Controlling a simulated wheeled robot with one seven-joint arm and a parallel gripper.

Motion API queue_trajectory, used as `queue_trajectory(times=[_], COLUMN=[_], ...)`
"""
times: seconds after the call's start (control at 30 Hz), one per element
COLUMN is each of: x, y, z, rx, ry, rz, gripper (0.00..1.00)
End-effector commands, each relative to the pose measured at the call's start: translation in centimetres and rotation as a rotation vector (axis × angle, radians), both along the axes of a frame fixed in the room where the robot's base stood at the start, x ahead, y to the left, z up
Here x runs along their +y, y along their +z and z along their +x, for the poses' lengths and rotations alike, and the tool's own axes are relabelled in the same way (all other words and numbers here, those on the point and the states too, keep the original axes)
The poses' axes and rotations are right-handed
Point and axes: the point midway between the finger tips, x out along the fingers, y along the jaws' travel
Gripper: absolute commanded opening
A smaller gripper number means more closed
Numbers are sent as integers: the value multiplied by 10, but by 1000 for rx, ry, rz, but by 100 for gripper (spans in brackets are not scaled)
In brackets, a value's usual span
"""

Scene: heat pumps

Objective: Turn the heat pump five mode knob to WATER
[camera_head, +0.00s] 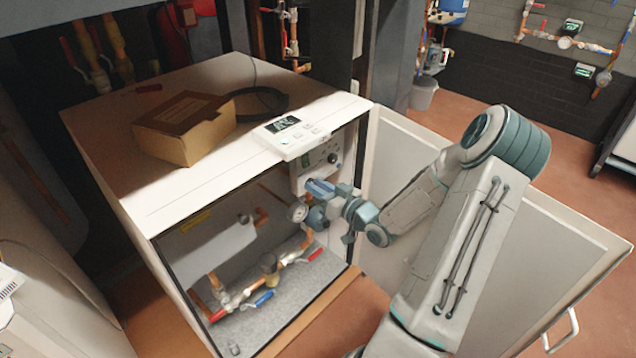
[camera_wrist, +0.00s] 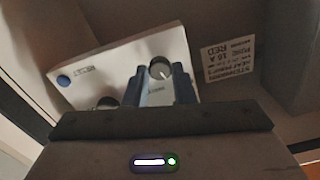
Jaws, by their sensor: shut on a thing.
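The white control panel (camera_head: 307,170) is inside the open heat pump cabinet, at its upper right. It also shows tilted in the wrist view (camera_wrist: 120,62), with a round knob (camera_wrist: 159,68) bearing a pale pointer mark. My gripper (camera_wrist: 160,76) has its two fingers on either side of this knob and is shut on it. A second knob (camera_wrist: 107,103) is partly hidden behind my gripper. In the head view my gripper (camera_head: 313,190) reaches the panel's lower part.
The open cabinet door (camera_head: 510,225) stands right of and behind my arm. A cardboard box (camera_head: 185,130) and a white display unit (camera_head: 290,135) are on the cabinet top.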

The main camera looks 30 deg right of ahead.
Motion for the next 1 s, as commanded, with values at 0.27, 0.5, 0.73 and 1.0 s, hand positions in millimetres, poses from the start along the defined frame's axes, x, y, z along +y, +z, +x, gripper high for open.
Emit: queue_trajectory(times=[0.27, 0.5, 0.73, 1.0], x=[0, 0, 0, 0], y=[5, 4, 2, 1], z=[0, 0, 0, -1], rx=[89, 166, 230, 283], ry=[1, 1, 1, 2], rz=[238, 449, 629, 773], gripper=[0, 0, 0, 0])
